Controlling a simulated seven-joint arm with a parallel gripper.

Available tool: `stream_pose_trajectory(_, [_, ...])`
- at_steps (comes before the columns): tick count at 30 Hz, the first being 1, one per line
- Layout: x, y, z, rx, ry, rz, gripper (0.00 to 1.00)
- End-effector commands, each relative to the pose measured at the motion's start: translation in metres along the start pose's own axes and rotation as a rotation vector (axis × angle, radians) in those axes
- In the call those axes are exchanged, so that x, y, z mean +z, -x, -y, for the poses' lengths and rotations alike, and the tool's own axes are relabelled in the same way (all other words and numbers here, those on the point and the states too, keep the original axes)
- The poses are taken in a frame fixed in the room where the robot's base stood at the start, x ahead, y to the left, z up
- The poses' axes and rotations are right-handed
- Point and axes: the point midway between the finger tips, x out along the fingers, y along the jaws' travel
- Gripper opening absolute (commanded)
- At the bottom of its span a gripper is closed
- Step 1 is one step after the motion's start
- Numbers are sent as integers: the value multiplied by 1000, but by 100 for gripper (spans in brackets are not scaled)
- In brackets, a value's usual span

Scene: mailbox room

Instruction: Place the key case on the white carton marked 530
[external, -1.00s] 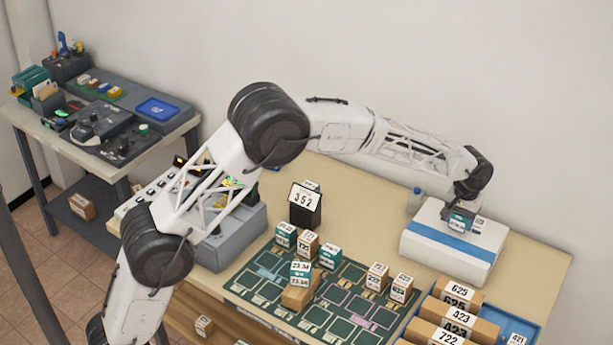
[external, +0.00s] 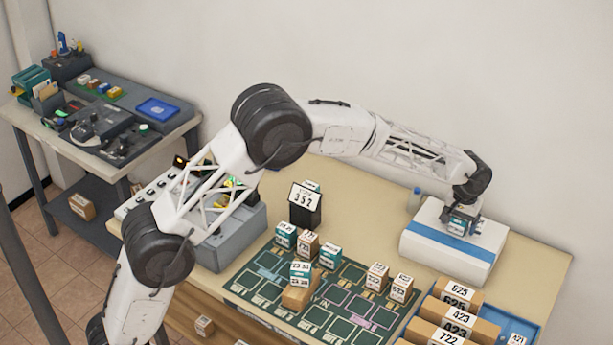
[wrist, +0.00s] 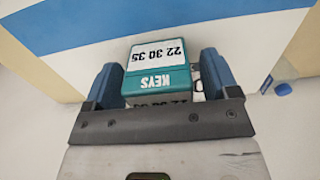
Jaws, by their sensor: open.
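The key case (wrist: 160,65) is a small teal box with a white label reading "22 30 35" and "KEYS". In the wrist view it lies between the two blue fingers of my gripper (wrist: 160,85), which is open around it. In the external view my gripper (external: 461,221) is low over the white carton (external: 440,262), which has a blue stripe across it. The case is at the top of the carton; I cannot tell whether it touches the carton. The carton's stripe also shows in the wrist view (wrist: 130,22). I see no 530 marking on it.
A blue-capped bottle (external: 415,199) stands behind the carton's left end. Brown numbered boxes (external: 459,292) sit in a blue tray (external: 522,326) in front. A green sorting mat (external: 345,325) with small cases and a black sign (external: 305,206) lie left. The tabletop right of the carton is clear.

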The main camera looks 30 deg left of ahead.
Motion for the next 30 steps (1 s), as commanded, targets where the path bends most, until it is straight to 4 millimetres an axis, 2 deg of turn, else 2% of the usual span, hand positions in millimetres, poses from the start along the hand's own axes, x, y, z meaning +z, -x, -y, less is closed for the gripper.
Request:
stream_pose_trajectory(5, [0, 2, 0, 0, 0, 0, 81])
stream_pose_trajectory(11, [0, 15, 0, 0, 0, 0, 81])
stream_pose_trajectory(30, [0, 107, 0, 1, 0, -1, 81])
